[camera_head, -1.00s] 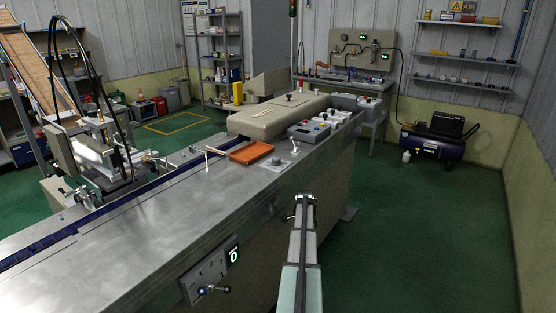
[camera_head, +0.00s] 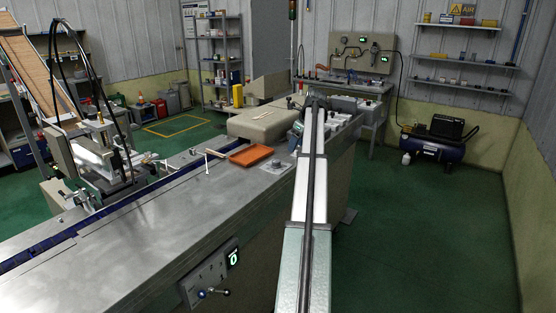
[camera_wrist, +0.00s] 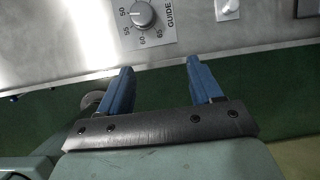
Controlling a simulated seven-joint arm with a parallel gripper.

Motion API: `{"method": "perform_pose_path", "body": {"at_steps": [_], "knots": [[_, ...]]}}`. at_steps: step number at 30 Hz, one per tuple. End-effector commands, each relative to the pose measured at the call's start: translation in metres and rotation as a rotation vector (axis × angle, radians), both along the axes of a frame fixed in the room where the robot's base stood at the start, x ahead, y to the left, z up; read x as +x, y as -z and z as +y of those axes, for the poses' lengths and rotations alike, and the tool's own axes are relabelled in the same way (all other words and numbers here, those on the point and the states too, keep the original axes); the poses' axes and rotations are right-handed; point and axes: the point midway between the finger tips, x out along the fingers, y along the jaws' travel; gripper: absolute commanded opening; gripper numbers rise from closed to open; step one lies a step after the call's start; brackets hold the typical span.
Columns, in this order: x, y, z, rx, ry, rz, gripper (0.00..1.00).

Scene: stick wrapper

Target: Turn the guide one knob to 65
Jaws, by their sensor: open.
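My gripper (camera_wrist: 159,65) is open and empty. Its two blue fingers are apart, with the tips below the knob in the picture, past the metal edge and not touching the knob. In the head view a small dial plate (camera_head: 272,166) shows on the machine top, left of my arm. My arm hides much of the gripper there.
A white switch (camera_wrist: 227,6) sits right of the dial. An orange tray (camera_head: 251,155) lies on the metal machine top (camera_head: 130,240).

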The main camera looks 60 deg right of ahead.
Motion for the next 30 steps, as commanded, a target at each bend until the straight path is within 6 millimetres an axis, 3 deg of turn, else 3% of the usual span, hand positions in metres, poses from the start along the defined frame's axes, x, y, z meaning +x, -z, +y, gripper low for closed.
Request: {"method": "perform_pose_path", "body": {"at_steps": [1,4,10,30], "knots": [[0.009,-0.016,0.005,0.003,-0.001,-0.012,0.65],[0.021,-0.033,0.014,0.011,-0.005,-0.026,0.65],[0.029,-0.038,0.02,0.017,-0.005,-0.034,0.65],[0.069,0.06,0.02,0.017,-0.005,-0.033,0.65]]}}
